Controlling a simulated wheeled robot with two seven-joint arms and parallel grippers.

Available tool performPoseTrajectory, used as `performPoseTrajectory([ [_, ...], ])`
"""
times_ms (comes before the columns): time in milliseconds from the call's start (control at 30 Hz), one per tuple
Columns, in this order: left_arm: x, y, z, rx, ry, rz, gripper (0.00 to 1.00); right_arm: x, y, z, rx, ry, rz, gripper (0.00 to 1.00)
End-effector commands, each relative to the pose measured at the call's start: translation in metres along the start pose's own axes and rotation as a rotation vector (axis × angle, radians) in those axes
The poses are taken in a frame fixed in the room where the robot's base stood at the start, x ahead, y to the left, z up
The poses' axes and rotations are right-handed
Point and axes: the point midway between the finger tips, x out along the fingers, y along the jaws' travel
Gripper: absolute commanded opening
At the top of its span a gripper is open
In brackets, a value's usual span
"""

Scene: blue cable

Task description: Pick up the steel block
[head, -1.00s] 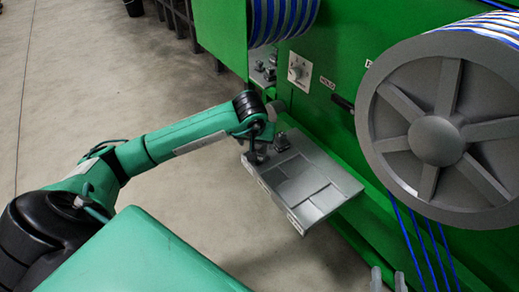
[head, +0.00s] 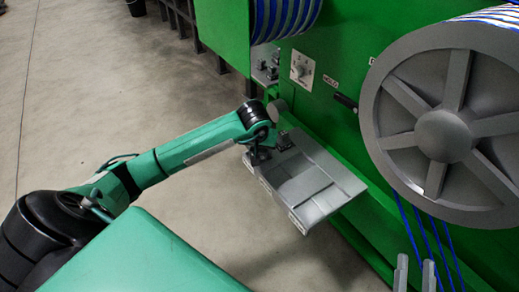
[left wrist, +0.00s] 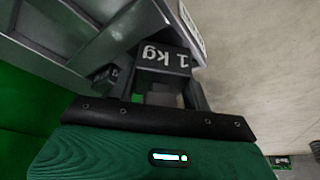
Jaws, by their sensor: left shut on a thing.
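The steel block (left wrist: 163,58), a dark block marked "1 kg", sits between the two fingers of my left gripper (left wrist: 160,88), which is shut on it. In the head view my left gripper (head: 260,156) is at the upper left corner of the grey tray (head: 318,200), and its fingers largely hide the block. I cannot tell whether the block is clear of the tray. A second small dark block (head: 284,141) stands just right of the gripper. Two grey fingertips of my right gripper (head: 415,275) show apart at the bottom right edge, with nothing seen between them.
The tray juts from a green machine (head: 335,60). A large grey spool (head: 443,135) with blue cables (head: 417,230) hanging below is at the right. A knob (head: 302,68) is on the machine's face. Bare floor (head: 100,90) lies to the left.

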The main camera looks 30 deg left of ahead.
Motion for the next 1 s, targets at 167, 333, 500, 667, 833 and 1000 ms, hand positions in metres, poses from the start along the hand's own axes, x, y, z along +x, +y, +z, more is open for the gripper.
performPoseTrajectory([
  [167, -0.002, 0.000, -0.002, -0.001, 0.004, 0.001, 0.00, 0.000, 0.000, 0.000, 0.000, -0.001, 0.000, 0.36],
  [333, -0.002, 0.000, -0.002, -0.001, 0.004, 0.001, 0.00, 0.000, 0.000, 0.000, -0.001, -0.001, 0.000, 0.36],
  [500, -0.006, 0.000, -0.004, -0.001, 0.006, 0.001, 0.00, 0.000, 0.000, 0.001, 0.001, -0.013, 0.000, 0.36],
  [667, -0.015, 0.000, -0.007, -0.001, 0.005, 0.002, 0.00, -0.002, -0.002, 0.009, 0.007, -0.061, 0.000, 0.36],
  [833, -0.027, -0.001, -0.013, -0.001, 0.007, 0.001, 0.00, -0.012, -0.007, 0.028, 0.026, -0.162, -0.002, 0.36],
  [1000, -0.037, 0.000, -0.011, 0.001, 0.005, 0.000, 0.00, -0.018, -0.010, 0.041, 0.035, -0.231, -0.003, 0.36],
])
